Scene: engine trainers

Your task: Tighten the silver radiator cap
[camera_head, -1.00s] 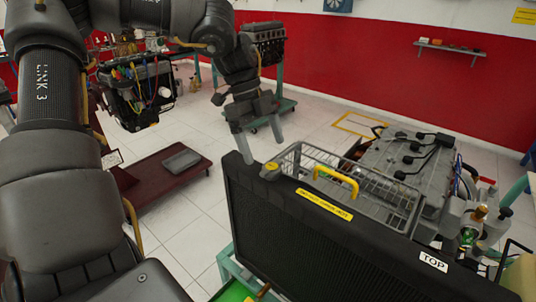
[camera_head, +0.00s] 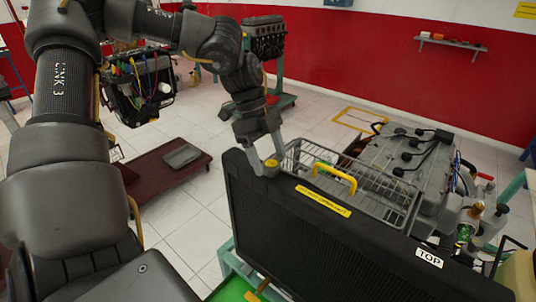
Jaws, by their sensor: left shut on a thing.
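The radiator (camera_head: 300,235) is a large black panel standing upright at the front centre. Its cap (camera_head: 271,168) sits on a neck at the left end of the top edge; it looks small and yellowish on top, with grey around it. My left gripper (camera_head: 266,160) comes down from above at this corner and is shut on the cap, one finger on each side. The fingers hide part of the cap's sides. My right gripper is not in view.
A yellow handle (camera_head: 334,178) and a wire basket (camera_head: 365,190) lie just right of the cap. An engine (camera_head: 410,155) is behind. A dark red creeper (camera_head: 160,180) stands on the floor at left. Tiled floor between is clear.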

